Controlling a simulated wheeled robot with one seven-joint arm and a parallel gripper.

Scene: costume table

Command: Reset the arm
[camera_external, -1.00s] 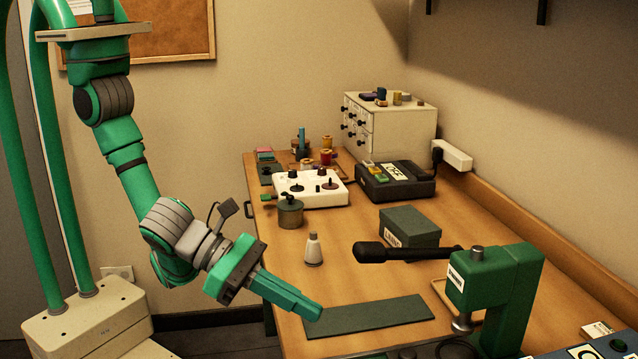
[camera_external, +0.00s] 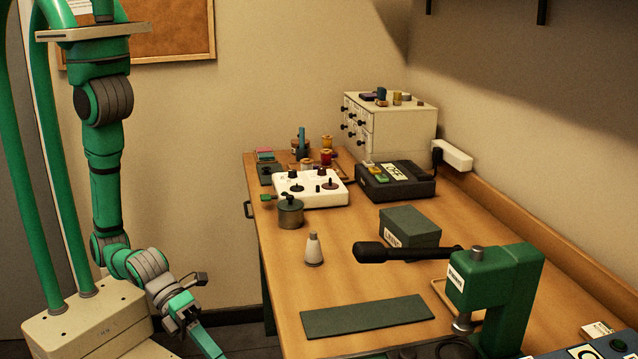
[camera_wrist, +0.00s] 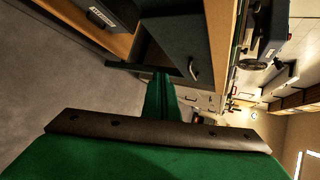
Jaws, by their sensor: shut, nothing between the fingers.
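My green arm hangs down at the left in the external view, clear of the table. My gripper (camera_external: 208,345) is low, beside the table's left edge and above the floor, pointing down to the right. Its fingers are together and hold nothing. In the wrist view the shut green fingers (camera_wrist: 160,95) point away from the camera, toward the table's side with its drawer front.
Floor at the table's left is free.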

